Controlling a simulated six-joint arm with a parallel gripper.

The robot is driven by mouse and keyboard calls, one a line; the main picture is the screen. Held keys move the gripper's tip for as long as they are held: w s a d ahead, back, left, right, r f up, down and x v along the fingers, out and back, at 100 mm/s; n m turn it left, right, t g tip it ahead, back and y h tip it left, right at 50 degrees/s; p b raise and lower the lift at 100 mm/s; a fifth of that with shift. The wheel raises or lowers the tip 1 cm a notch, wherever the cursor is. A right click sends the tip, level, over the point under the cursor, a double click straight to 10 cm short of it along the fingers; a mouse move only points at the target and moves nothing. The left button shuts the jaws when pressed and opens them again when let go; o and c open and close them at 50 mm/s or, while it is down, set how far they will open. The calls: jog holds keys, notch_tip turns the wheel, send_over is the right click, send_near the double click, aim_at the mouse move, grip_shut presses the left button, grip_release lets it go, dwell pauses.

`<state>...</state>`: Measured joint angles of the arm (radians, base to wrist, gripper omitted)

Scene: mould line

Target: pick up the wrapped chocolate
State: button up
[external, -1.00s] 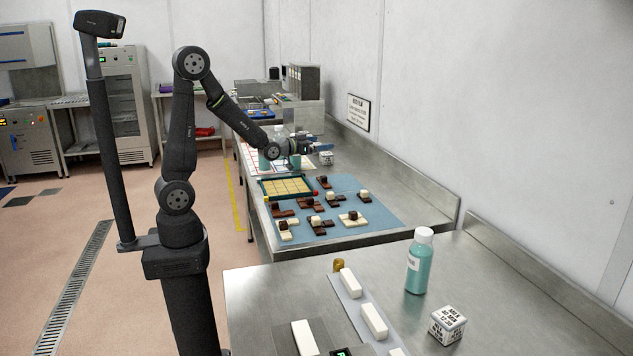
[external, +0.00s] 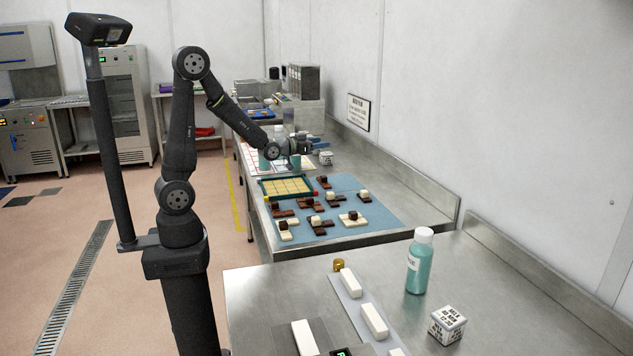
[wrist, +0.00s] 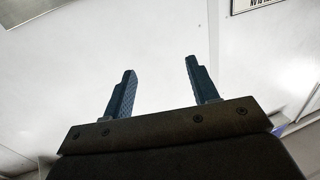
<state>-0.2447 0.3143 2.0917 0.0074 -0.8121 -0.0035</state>
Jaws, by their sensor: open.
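A small gold piece (external: 339,265), which looks like the wrapped chocolate, stands on the near steel bench, at the far end of the row of white bars. My gripper (external: 322,148) is far from it, raised above the far bench near the wall. In the wrist view my gripper (wrist: 160,68) has its two blue fingers well apart, with nothing between them. The wrist view shows mostly pale wall and no chocolate.
White bars lie on a grey strip (external: 358,301) on the near bench. A teal bottle (external: 419,262) and a printed cube (external: 447,325) stand to its right. On the far bench, a blue mat (external: 385,226) carries several chocolate pieces and a green-rimmed tray (external: 263,195).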

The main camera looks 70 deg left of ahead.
jog(key=w+d+f+n+g+h, duration=0.3)
jog(key=w+d+n+g+h, duration=0.15)
jog(key=d, duration=0.65)
jog(key=n+g+h, duration=0.4)
jog(key=n+g, duration=0.7)
jog(key=g, duration=0.2)
send_near(339, 260)
jog(key=f, duration=0.1)
jog(key=d, duration=0.1)
jog(key=f, duration=0.1)
jog(key=shift+s+d+f+t, duration=0.25)
jog(key=shift+s+f, duration=0.1)
jog(key=shift+s, duration=0.05)
jog(key=shift+x, duration=2.9)
jog(key=shift+w+a+h, duration=0.15)
jog(key=shift+h, duration=0.1)
jog(key=c, duration=1)
